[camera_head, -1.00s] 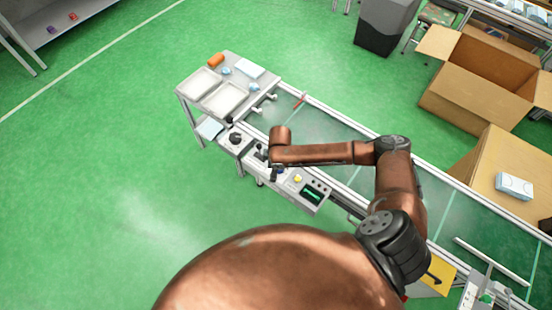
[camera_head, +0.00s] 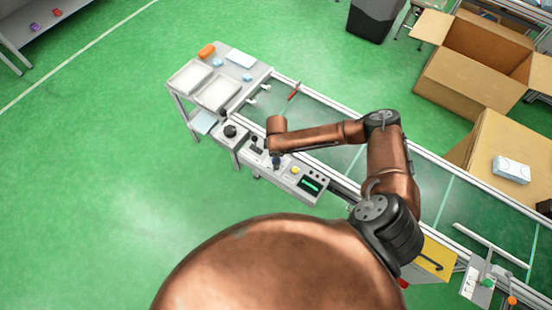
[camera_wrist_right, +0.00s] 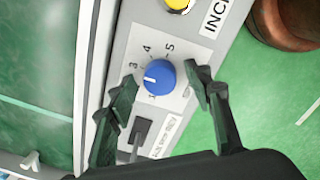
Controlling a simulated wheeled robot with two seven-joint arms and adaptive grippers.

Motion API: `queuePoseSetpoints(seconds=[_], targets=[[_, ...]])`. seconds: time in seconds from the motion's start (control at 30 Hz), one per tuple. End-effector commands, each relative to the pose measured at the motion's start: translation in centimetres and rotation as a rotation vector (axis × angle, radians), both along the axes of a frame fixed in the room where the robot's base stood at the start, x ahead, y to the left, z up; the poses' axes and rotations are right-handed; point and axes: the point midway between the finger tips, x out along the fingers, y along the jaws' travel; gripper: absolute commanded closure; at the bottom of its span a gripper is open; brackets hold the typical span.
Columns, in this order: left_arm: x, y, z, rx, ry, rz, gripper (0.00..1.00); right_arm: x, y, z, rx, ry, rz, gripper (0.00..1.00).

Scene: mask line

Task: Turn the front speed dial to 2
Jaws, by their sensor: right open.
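The blue speed dial (camera_wrist_right: 161,77) sits on the grey control panel (camera_wrist_right: 133,35) in the right wrist view, with 3, 4 and 5 printed around it. Its white pointer mark faces left in the picture, toward a finger that covers part of the scale. My right gripper (camera_wrist_right: 160,80) is open, with one finger on each side of the dial; I cannot tell whether either finger touches it. My left gripper is not in view.
A black lever switch (camera_wrist_right: 139,131) lies close to the left finger, and a yellow button (camera_wrist_right: 177,4) lies beyond the dial. The green conveyor (camera_head: 330,125) runs behind the panel. A table (camera_head: 236,62) with white trays stands at its left end. Cardboard boxes (camera_head: 470,75) stand at the right.

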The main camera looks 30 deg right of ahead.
Motion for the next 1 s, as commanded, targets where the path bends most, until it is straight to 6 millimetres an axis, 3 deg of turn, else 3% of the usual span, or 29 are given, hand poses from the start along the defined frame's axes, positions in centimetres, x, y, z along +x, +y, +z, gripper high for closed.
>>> queuePoseSetpoints(seconds=[0.17, 0.77, 1.0], targets=[[0.22, -0.01, 0.03, 0.0, -0.003, 0.0, 1.0, 0.09, 0.12, 0.06, 0.0, -0.001, 0.002, 0.53], [-0.21, 0.02, 0.0, 0.0, 0.003, 0.0, 1.0, 0.05, 0.13, 0.06, 0.0, 0.0, 0.001, 0.95], [-0.16, 0.01, 0.29, 0.0, 0.002, 0.0, 1.0, 0.02, 0.13, 0.14, 0.001, 0.001, 0.021, 0.95]])
